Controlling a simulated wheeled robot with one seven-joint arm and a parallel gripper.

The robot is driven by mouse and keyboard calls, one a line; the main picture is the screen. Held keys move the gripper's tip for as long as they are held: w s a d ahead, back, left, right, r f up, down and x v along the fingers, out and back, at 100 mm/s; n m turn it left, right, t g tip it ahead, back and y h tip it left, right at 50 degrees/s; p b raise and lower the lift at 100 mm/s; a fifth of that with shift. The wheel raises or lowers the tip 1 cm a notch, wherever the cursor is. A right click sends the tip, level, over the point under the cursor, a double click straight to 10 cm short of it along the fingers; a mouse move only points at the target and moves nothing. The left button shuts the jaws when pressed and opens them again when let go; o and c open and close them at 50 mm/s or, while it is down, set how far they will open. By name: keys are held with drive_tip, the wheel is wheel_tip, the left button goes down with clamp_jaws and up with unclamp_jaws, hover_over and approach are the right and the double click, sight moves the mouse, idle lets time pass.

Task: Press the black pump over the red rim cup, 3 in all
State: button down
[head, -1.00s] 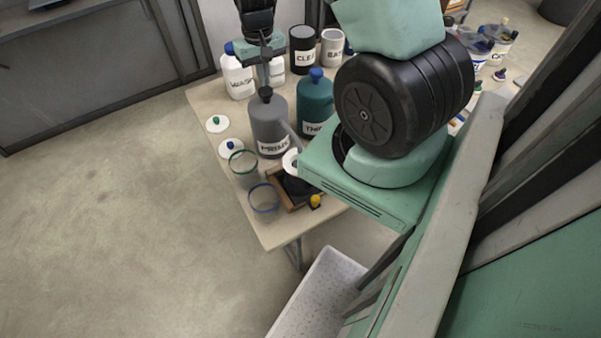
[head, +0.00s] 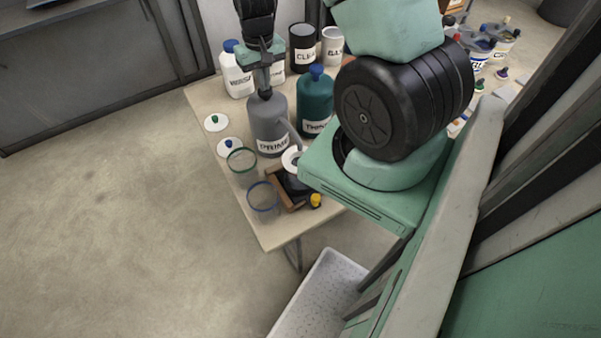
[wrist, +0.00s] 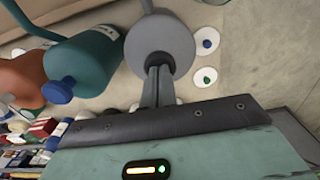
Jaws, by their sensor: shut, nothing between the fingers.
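A grey bottle (head: 267,122) labelled PRIMER stands on the table with a small black pump (head: 265,94) on top. My gripper (head: 265,86) is shut and empty, pointing down with its fingertips at the pump, seemingly touching it. A green-rim cup (head: 242,160) and a blue-rim cup (head: 263,196) stand in front of the bottle. I cannot see a red-rim cup; my arm hides part of the table.
A teal bottle (head: 315,104) with a blue cap stands right of the grey one; a white WASH bottle (head: 237,76) and two tins stand behind. An orange-brown bottle (wrist: 26,78) shows in the wrist view. White discs with knobs (head: 216,122) lie left.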

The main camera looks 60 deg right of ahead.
drive_tip(key=shift+f, duration=0.3)
drive_tip(key=shift+r, duration=0.1)
drive_tip(key=shift+r+p, duration=1.2)
drive_tip(key=shift+r, duration=0.35)
drive_tip(key=shift+f, duration=0.15)
drive_tip(key=shift+f+b, duration=1.3)
drive_tip(key=shift+f, duration=0.2)
drive_tip(key=shift+r, duration=0.15)
drive_tip(key=shift+r+p, duration=1.3)
drive_tip(key=shift+r, duration=0.2)
